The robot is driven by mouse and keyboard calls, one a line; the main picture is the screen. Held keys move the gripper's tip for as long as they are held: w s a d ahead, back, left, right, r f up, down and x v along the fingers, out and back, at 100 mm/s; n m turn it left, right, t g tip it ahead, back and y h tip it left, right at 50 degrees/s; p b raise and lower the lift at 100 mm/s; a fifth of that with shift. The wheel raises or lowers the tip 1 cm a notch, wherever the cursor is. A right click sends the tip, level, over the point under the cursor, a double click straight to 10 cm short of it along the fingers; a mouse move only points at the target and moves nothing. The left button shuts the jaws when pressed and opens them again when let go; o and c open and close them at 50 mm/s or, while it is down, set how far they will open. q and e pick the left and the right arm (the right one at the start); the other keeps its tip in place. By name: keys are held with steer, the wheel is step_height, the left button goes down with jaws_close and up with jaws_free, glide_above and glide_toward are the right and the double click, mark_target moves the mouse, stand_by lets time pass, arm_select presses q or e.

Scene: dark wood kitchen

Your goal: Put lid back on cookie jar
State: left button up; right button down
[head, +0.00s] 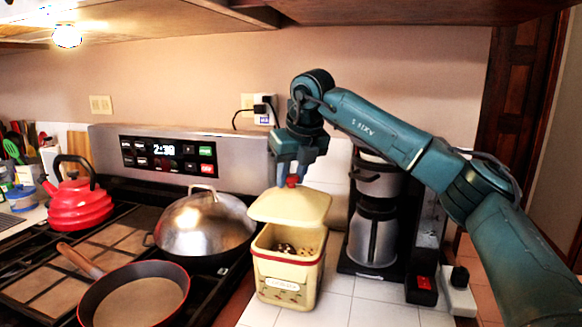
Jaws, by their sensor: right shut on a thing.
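The cookie jar (287,284) is a square cream-yellow canister with a red band near its rim and cookies showing inside. It stands upright on the white tiled counter. The pale yellow lid (290,209) is over the back part of the jar's mouth, tilted, with the front of the opening uncovered. I cannot tell whether it touches the rim. My right gripper (292,181) points down from above and is shut on the lid's red knob. My left gripper is out of view.
A coffee maker with a steel carafe (374,235) stands close right of the jar. On the stove at left are a domed pan lid (205,222), a skillet (134,300) and a red kettle (78,203). An outlet with plugs (262,108) is on the wall behind.

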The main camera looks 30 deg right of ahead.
mark_target(294, 190)
steer(key=shift+w, duration=0.1)
steer(key=shift+f+b, duration=0.85)
steer(key=shift+b, duration=0.05)
step_height(294, 190, down, 3)
steer(key=shift+r+b, duration=0.2)
steer(key=shift+b, duration=1)
steer(key=shift+f+b, duration=0.5)
steer(key=shift+f, duration=0.45)
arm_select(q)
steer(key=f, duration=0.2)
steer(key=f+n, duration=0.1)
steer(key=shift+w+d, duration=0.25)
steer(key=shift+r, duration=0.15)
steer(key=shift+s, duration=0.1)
arm_select(e)
steer(key=shift+r, duration=0.1)
arm_select(q)
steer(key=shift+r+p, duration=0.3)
steer(key=shift+p, duration=0.1)
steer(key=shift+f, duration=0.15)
